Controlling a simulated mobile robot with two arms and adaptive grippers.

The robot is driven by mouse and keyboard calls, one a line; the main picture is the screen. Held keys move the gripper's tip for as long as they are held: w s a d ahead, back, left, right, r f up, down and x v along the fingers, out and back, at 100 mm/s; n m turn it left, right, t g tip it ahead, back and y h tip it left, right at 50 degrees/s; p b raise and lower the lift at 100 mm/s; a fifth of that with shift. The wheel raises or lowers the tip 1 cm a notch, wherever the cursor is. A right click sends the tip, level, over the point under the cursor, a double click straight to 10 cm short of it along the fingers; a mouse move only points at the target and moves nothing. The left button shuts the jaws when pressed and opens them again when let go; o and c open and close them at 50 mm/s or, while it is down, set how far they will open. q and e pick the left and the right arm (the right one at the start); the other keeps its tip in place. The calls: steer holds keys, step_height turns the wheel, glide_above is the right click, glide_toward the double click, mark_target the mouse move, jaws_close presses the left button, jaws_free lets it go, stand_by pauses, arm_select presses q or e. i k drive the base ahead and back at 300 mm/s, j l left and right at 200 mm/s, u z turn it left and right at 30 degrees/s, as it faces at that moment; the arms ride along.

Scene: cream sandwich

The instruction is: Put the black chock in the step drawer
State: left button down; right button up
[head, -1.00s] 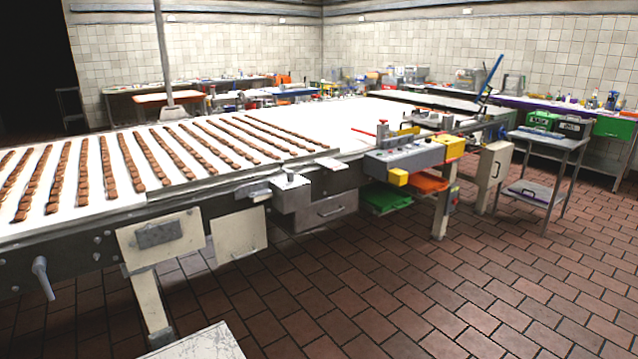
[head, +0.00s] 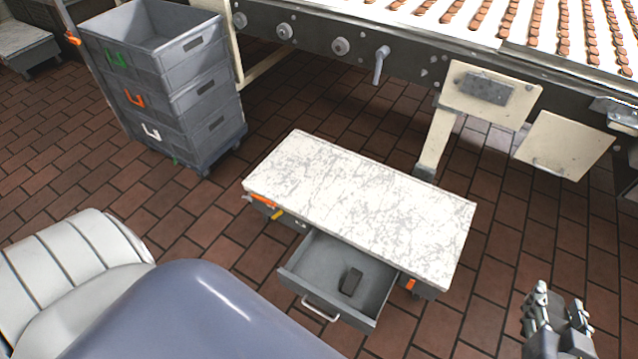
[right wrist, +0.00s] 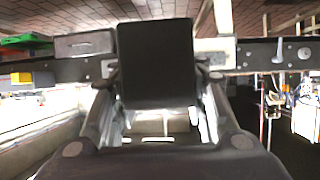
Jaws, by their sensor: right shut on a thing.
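The step (head: 360,195) is a low unit with a scuffed white top. Its grey drawer (head: 375,308) is pulled open at the front. A small dark block (head: 351,281) lies inside the drawer on its floor. My right gripper (head: 556,312) is to the right of the step, apart from the drawer. In the right wrist view a black block, the black chock (right wrist: 157,62), sits between the fingers of my right gripper (right wrist: 160,110), which is shut on it. My left gripper is not in view.
A stack of grey crates (head: 165,75) on a wheeled base stands behind the step to the left. The conveyor (head: 420,50) with rows of brown pieces runs along the back, its cream leg (head: 437,142) near the step. Tiled floor (head: 500,265) is clear between step and right gripper.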

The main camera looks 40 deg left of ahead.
mark_target(331, 266)
steer(key=i+l+u, duration=0.1)
steer(key=u, duration=0.3)
steer(key=l+u, duration=0.2)
steer(key=u, duration=0.2)
steer(key=l+u, duration=0.2)
steer(key=u, duration=0.2)
steer(key=i+l+u, duration=0.1)
steer(key=u, duration=0.35)
steer(key=l+u, duration=1.2)
steer(key=k+l, duration=0.05)
